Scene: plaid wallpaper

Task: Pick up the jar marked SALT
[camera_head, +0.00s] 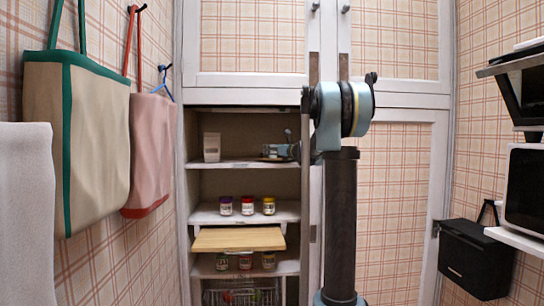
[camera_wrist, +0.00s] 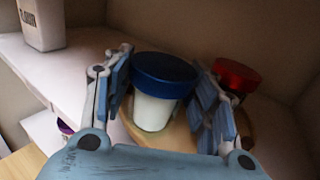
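In the wrist view a jar (camera_wrist: 152,110) with a dark blue lid and white contents stands upright between the fingers of my gripper (camera_wrist: 162,75). No label shows on its visible side, so I cannot tell whether it is marked SALT. The fingers are spread on either side of it, with a gap showing at the right finger. A red-lidded jar (camera_wrist: 237,76) stands just behind the right finger, partly hidden. In the head view my gripper (camera_head: 290,150) reaches into the cupboard's upper open shelf, and the jars there are mostly hidden.
The jar stands on a round wooden base (camera_wrist: 180,138). A white box (camera_wrist: 42,24) stands at the left on the shelf.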

